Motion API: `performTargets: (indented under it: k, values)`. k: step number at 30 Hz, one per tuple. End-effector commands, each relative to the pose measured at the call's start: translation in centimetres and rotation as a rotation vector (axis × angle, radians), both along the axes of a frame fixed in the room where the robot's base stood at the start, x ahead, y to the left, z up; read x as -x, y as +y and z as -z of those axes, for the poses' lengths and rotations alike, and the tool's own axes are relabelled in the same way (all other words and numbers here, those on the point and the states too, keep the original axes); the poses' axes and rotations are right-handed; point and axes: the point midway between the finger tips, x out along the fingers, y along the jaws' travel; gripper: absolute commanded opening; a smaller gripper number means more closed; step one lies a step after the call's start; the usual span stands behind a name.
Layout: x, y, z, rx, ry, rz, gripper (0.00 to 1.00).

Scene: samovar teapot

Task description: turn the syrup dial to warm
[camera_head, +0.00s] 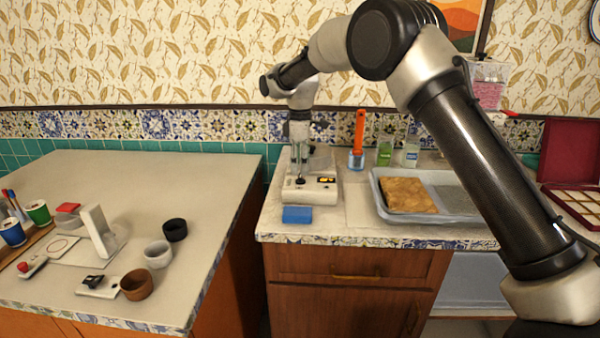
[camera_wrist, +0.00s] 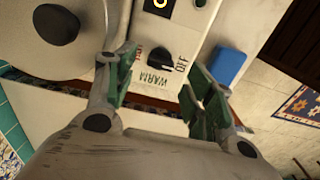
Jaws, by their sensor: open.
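The syrup dial is a small black knob (camera_wrist: 160,58) on the pale front panel of a white warmer (camera_head: 325,190). In the wrist view the labels WARM and OFF are printed beside it, along with a reddish label. A pale mark on the knob seems to face the OFF side, but I cannot be sure. In the head view the knob (camera_head: 300,181) is small. My gripper (camera_wrist: 160,82) is open and empty, its green-padded fingers pointing at the panel. The knob shows in the gap between them, apart from both. In the head view my gripper (camera_head: 300,152) is above the warmer's left part.
A blue block (camera_head: 297,214) lies directly in front of the warmer. A jar with an orange-handled tool (camera_head: 358,140) and a tray with a golden slab (camera_head: 408,195) stand to the right.

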Motion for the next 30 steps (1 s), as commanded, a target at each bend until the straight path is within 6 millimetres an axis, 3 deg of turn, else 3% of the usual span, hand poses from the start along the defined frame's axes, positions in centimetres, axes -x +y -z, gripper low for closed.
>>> performTargets:
  k: [6, 16, 17, 24, 30]
  values:
    - [0.0, 0.0, 2.9, 0.0, 0.0, 0.001, 0.54]
    - [0.0, 0.0, 3.4, 0.0, -0.001, 0.001, 0.54]
    - [0.0, 0.0, 3.4, 0.0, -0.001, 0.001, 0.52]
    - [0.0, 0.0, 3.4, 0.0, -0.001, 0.002, 0.08]
    - [0.0, 0.0, 3.4, 0.0, -0.001, 0.006, 0.08]
